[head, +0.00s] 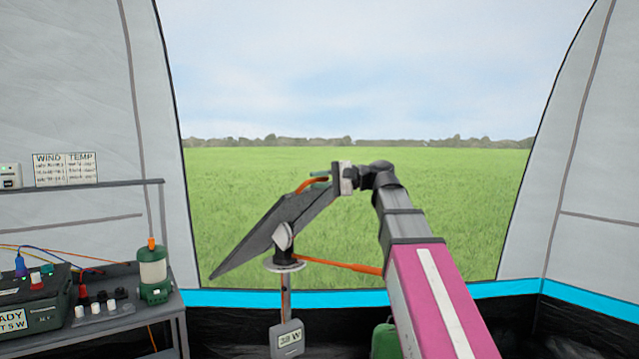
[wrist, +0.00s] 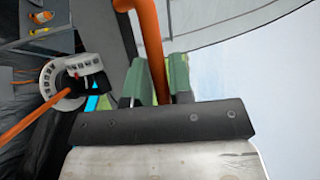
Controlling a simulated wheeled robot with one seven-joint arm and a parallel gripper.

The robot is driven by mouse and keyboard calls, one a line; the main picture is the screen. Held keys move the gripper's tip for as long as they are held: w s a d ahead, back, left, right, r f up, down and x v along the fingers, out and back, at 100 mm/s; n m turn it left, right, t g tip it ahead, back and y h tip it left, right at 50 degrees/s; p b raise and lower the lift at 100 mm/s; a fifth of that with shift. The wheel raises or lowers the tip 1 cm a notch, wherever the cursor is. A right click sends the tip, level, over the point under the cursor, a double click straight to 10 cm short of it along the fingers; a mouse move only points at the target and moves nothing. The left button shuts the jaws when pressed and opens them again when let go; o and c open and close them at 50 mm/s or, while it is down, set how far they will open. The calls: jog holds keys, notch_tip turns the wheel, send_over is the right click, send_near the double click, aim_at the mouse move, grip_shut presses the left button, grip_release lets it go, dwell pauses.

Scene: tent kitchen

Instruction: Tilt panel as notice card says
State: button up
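The dark panel (head: 262,238) stands tilted on a post mount, its upper edge to the right and lower edge to the left. An orange handle (head: 311,183) sits at its upper edge; it also shows in the wrist view (wrist: 149,35). My gripper (head: 322,178) is at this handle. In the wrist view its green fingers (wrist: 160,82) lie on both sides of the handle and appear shut on it. A notice card (head: 65,170) headed WIND and TEMP stands on the shelf; its small lines are unreadable.
An orange lever (head: 345,265) extends right from the mount. A white scale ring (wrist: 50,85) shows in the wrist view. A side table (head: 175,300) at left holds a green lantern (head: 153,272) and a dark case (head: 35,300) with a partly cut label. Open grass lies beyond the tent opening.

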jog(key=shift+o, duration=1.1)
jog(key=d, duration=1.1)
jog(key=shift+s+r, duration=0.35)
